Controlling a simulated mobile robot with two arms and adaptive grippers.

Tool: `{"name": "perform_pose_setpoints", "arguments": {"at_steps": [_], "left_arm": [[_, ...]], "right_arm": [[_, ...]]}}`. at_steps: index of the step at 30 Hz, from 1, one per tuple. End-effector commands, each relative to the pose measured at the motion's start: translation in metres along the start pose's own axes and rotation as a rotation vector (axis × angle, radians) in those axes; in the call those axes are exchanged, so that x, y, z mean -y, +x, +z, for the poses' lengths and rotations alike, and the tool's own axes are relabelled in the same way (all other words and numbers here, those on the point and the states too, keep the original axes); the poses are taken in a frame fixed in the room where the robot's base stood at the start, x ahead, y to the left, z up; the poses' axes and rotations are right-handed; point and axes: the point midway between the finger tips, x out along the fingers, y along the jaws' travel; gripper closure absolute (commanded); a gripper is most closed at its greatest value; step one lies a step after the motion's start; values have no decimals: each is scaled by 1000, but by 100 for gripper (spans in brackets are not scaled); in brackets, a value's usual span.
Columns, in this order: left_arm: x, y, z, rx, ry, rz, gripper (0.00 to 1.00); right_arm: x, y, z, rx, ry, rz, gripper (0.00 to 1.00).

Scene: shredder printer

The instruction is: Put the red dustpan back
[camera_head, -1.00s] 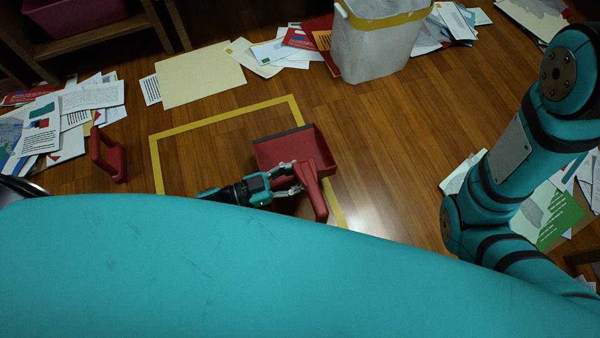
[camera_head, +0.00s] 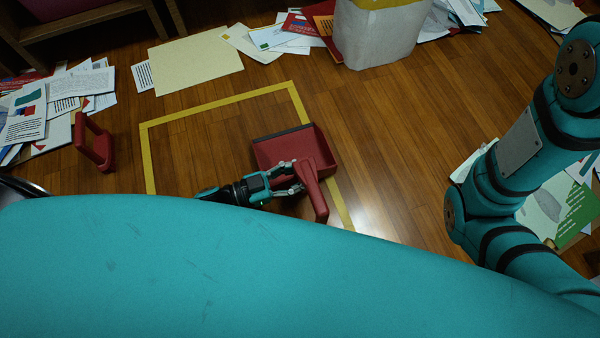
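The red dustpan (camera_head: 287,151) is near the middle of the head view, with its tray toward the back and its handle (camera_head: 315,192) toward me. My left gripper (camera_head: 298,179) comes in from the left with its fingers at the dustpan's handle, and appears shut on it. The dustpan overlaps the right side of a yellow tape outline (camera_head: 218,103) on the floor. I cannot tell whether it touches the floor. My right arm is at the right, but its gripper is out of view. My large teal arm link hides the lower part of the view.
Another red object with a handle (camera_head: 95,144) is on the floor at the left. Papers (camera_head: 196,62) are scattered at the left, back and right. A white bin (camera_head: 378,35) stands at the back. The wooden floor inside the tape is mostly clear.

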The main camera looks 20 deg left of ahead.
Motion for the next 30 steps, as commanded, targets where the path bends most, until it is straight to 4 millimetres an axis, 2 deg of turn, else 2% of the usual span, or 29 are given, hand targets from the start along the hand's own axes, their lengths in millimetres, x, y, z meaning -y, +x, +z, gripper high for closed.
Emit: {"name": "perform_pose_setpoints", "arguments": {"at_steps": [26, 27, 30], "left_arm": [[0, 0, 14, -3, 1, 1, 100], [0, 0, 12, -3, 1, 1, 72], [0, 0, 12, -2, 1, 0, 58]], "right_arm": [[2, -8, -3, -2, 2, -1, 50], [2, -8, -3, -2, 2, -1, 50], [2, -8, -3, -2, 1, -1, 50]]}}
